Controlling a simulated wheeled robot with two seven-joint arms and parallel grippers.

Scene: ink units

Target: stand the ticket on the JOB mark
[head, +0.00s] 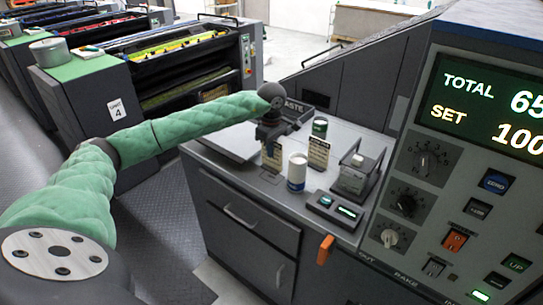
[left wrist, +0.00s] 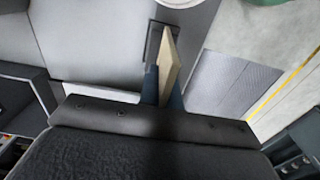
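My left gripper (head: 270,138) is above the left part of the grey cabinet top (head: 240,150), pointing down. It is shut on a cream ticket (head: 271,157), which hangs upright below the fingers. In the left wrist view, the tan ticket (left wrist: 171,62) shows nearly edge-on between the two fingers (left wrist: 163,90). A dark patch (left wrist: 154,40) lies beside it there; I cannot tell whether this is the JOB mark. I cannot read a JOB mark in either view. Whether the ticket's lower edge touches the top is unclear. My right gripper is not in view.
A second cream card (head: 318,153) stands to the right, before a green-lidded can (head: 320,127). A dark tray (head: 296,108) is behind. The control console (head: 450,170) bounds the right.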

